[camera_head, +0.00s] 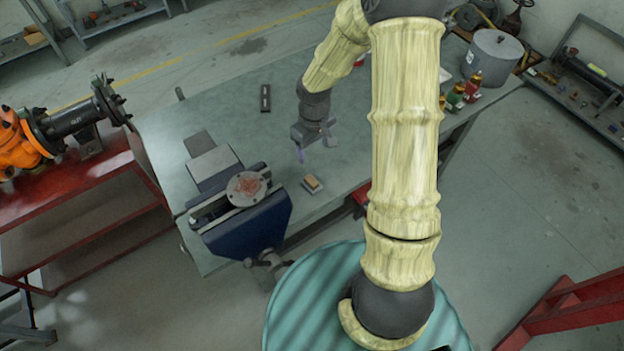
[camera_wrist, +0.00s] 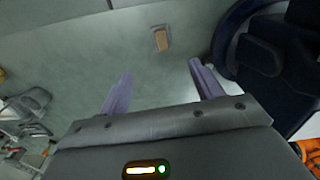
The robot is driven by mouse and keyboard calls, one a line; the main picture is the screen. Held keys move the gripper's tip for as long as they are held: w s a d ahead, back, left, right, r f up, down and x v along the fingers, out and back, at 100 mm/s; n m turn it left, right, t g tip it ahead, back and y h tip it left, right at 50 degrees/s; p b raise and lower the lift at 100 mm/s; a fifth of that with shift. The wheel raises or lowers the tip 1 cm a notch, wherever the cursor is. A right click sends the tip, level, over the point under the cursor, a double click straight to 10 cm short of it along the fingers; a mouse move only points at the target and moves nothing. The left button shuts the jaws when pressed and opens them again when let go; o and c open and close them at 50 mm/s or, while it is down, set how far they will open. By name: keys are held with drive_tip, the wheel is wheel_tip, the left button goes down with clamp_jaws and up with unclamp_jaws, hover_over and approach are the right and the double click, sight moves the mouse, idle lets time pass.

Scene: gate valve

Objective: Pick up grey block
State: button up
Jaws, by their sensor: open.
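A small block (camera_head: 312,184) with a tan top and grey edges lies on the green-grey workbench (camera_head: 345,170), near its front edge and right of the vise. It also shows in the wrist view (camera_wrist: 160,39), beyond the fingertips and roughly between their lines. My gripper (camera_head: 316,149) is open and empty above the bench, behind the block in the head view. Its two purple fingers are spread apart in the wrist view (camera_wrist: 160,69). They do not touch the block.
A blue vise (camera_head: 250,222) with a round flange (camera_head: 246,188) on top stands left of the block. A dark bar (camera_head: 265,98) lies farther back. Small bottles (camera_head: 464,92) and a grey pot (camera_head: 493,58) stand at the right. The bench around the block is clear.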

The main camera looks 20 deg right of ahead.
drive_tip(key=shift+f, duration=0.1)
drive_tip(key=p, duration=0.2)
approach(312, 180)
drive_tip(key=f, duration=0.5)
drive_tip(key=shift+s+d+f, duration=0.15)
drive_tip(key=shift+s, duration=0.05)
drive_tip(key=shift+w+a+f+p, duration=0.1)
drive_tip(key=shift+f+p, duration=0.35)
drive_tip(key=shift+f, duration=0.85)
drive_tip(key=shift+w+a+f+p, duration=0.1)
drive_tip(key=shift+f+p, duration=0.35)
drive_tip(key=shift+f, duration=0.85)
drive_tip(key=c, duration=1.1)
